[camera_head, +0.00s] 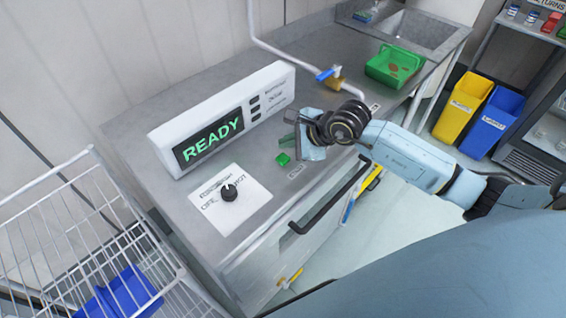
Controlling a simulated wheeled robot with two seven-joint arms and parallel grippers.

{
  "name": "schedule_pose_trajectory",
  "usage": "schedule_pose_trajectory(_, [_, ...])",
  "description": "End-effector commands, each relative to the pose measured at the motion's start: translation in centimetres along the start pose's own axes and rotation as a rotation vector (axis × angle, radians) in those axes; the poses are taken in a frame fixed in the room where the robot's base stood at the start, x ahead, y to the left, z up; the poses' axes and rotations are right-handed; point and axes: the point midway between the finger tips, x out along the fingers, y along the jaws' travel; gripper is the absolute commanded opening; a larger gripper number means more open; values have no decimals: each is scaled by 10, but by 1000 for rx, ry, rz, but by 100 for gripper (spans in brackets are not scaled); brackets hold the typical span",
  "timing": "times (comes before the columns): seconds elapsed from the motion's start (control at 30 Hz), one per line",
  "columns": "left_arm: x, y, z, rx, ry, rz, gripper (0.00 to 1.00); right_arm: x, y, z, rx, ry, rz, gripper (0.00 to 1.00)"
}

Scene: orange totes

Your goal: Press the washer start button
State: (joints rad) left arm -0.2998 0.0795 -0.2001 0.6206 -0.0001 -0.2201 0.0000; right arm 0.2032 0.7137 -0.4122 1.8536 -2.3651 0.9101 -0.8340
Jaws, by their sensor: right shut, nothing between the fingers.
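The washer (243,236) is a steel counter-height machine with a dark front handle bar. Its white display panel (273,80) stands at the back and reads "READY" in green. A black knob (229,193) sits on a white plate left of the button. My left gripper is not in view.
A white wire rack (75,205) with a blue bin (118,294) stands at the left. A pipe with a blue-handled valve (327,75) rises behind the washer top. A green tray (394,66) and a sink (418,27) lie further right. Yellow (462,105) and blue (495,122) bins stand beyond.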

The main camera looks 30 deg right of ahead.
Motion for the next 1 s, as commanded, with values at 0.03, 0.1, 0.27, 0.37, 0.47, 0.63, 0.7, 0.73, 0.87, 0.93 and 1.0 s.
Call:
schedule_pose_trajectory(0.03, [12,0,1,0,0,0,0,8,6,-6,-1,0,-1,0])
schedule_pose_trajectory(0.1, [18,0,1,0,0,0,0,13,9,-10,-1,0,-1,0])
schedule_pose_trajectory(0.27, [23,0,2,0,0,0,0,18,13,-13,-1,0,-1,0])
schedule_pose_trajectory(0.37, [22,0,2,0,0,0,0,17,12,-13,-1,0,-1,0])
schedule_pose_trajectory(0.47, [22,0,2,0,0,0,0,17,12,-12,-1,0,-1,0])
schedule_pose_trajectory(0.63, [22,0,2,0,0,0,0,17,12,-12,-1,0,-1,0])
schedule_pose_trajectory(0.7, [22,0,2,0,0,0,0,17,12,-12,-1,0,-1,0])
schedule_pose_trajectory(0.73, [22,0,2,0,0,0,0,17,12,-12,-1,0,-1,0])
schedule_pose_trajectory(0.87, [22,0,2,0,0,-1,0,17,12,-12,-1,0,-1,0])
schedule_pose_trajectory(0.93, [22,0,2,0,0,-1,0,17,12,-12,-1,0,-1,0])
schedule_pose_trajectory(1.0, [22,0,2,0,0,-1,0,17,12,-12,-1,0,-1,0])
